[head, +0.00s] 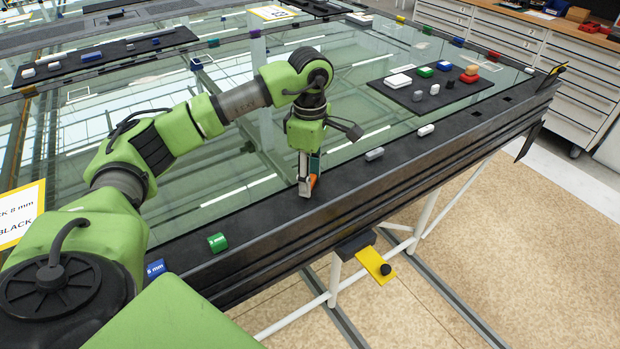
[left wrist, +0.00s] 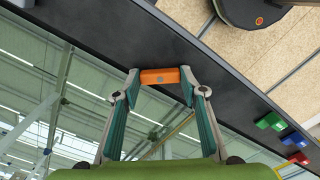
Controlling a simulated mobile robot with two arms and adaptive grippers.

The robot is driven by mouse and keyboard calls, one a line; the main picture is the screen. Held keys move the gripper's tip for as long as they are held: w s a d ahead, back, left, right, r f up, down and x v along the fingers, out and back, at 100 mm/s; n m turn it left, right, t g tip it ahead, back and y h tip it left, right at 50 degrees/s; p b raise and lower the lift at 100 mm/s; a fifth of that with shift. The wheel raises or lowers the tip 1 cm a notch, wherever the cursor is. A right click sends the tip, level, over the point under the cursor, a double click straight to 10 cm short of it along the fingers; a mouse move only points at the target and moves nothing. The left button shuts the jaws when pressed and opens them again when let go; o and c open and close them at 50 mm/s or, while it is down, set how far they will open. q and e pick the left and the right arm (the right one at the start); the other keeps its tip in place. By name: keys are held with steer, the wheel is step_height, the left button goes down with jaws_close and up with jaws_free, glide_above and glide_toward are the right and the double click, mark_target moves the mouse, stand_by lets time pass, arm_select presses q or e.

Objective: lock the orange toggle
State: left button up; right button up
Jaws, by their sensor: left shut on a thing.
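The orange toggle (left wrist: 160,76) is a small orange block on the black frame rail, seen in the left wrist view between my left gripper's fingertips (left wrist: 160,88). The fingers are closed in on its two ends. In the head view my left gripper (head: 308,186) points down at the near black rail, and only a sliver of orange (head: 312,182) shows at its fingers. The rest of the toggle is hidden there by the fingers. My right gripper is not in view.
The black rail (head: 455,128) borders a large glass pane (head: 240,180). On the rail sit a green block (head: 217,242), a blue block (head: 155,268), a grey block (head: 374,154) and a white one (head: 426,130). A black mat (head: 388,91) holds several small blocks. A yellow bracket (head: 375,264) juts out below.

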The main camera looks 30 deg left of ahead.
arm_select(q)
steer(key=n, duration=0.5)
steer(key=shift+f+n+b, duration=0.1)
steer(key=shift+n+b, duration=0.2)
steer(key=shift+b, duration=0.1)
steer(key=n, duration=0.4)
steer(key=shift+n, duration=0.4)
steer(key=o, duration=1.1)
steer(key=shift+o, duration=0.2)
steer(key=shift+r, duration=0.3)
step_height(320, 180, up, 12)
steer(key=shift+f, duration=0.25)
